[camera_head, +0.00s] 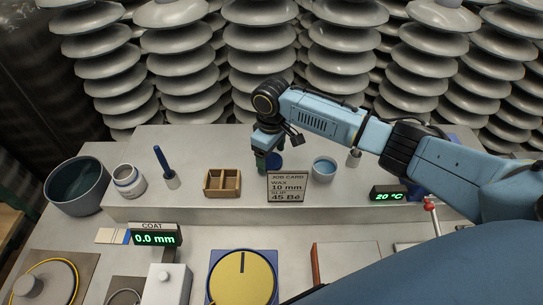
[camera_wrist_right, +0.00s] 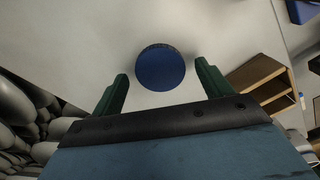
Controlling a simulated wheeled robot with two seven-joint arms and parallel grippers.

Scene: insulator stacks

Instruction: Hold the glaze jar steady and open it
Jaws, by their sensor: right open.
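A jar with a round dark blue lid (camera_head: 276,160) stands on the raised grey shelf, partly hidden by my right gripper; I take it for the glaze jar. In the right wrist view the blue lid (camera_wrist_right: 160,70) shows from above, lying between the two green fingertips with a gap on each side. My right gripper (camera_head: 267,157) is open, pointing down at the jar, and holds nothing. The jar's body is mostly hidden. My left gripper is in neither view.
A wooden divided box (camera_head: 222,183) and a job card (camera_head: 287,187) stand close in front. A light blue cup (camera_head: 324,169) is to the right. A white-labelled jar (camera_head: 129,181) and a dark bowl (camera_head: 77,186) are at left. Insulator stacks (camera_head: 260,45) rise behind.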

